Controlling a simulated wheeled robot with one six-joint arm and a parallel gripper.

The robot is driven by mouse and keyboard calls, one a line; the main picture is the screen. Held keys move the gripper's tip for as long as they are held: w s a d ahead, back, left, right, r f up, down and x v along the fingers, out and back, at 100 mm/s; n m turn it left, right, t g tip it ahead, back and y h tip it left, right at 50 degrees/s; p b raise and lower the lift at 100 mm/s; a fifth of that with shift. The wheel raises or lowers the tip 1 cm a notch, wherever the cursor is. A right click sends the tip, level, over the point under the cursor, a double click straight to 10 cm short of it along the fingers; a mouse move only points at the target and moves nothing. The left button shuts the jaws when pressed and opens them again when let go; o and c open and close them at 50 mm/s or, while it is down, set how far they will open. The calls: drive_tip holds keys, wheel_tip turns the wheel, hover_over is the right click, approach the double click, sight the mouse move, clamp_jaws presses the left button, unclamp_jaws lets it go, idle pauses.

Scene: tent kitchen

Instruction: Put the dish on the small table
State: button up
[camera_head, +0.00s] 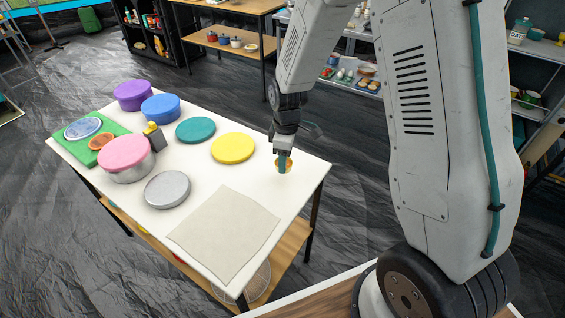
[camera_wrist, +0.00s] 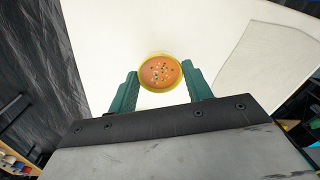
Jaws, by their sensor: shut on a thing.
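The dish, a small yellow bowl (camera_wrist: 144,84) with orange food and green and pale bits on top, sits between the two green fingers of my gripper (camera_wrist: 159,72) in the wrist view. My gripper is shut on the bowl's sides, and the bowl looks upright. In the head view, my gripper (camera_head: 284,165) points down over the right part of the white table (camera_head: 205,178), with the bowl partly hidden by a finger. I cannot tell whether the bowl touches the tabletop.
A beige cloth (camera_head: 224,232) lies at the table's near end. A yellow lid (camera_head: 233,148), teal lid (camera_head: 195,130), grey lid (camera_head: 167,189), pink-lidded pot (camera_head: 125,155) and green board (camera_head: 75,147) occupy its middle and left. Shelves (camera_head: 235,42) stand behind.

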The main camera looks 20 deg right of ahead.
drive_tip(key=shift+w+d, duration=0.1)
drive_tip(key=shift+w, duration=0.5)
drive_tip(key=shift+w+f, duration=0.25)
drive_tip(key=shift+w, duration=0.05)
drive_tip(key=shift+f, duration=1.6)
drive_tip(key=shift+s+f, duration=0.1)
drive_tip(key=shift+f, duration=0.05)
drive_tip(key=o, duration=0.8)
drive_tip(key=shift+o, duration=0.2)
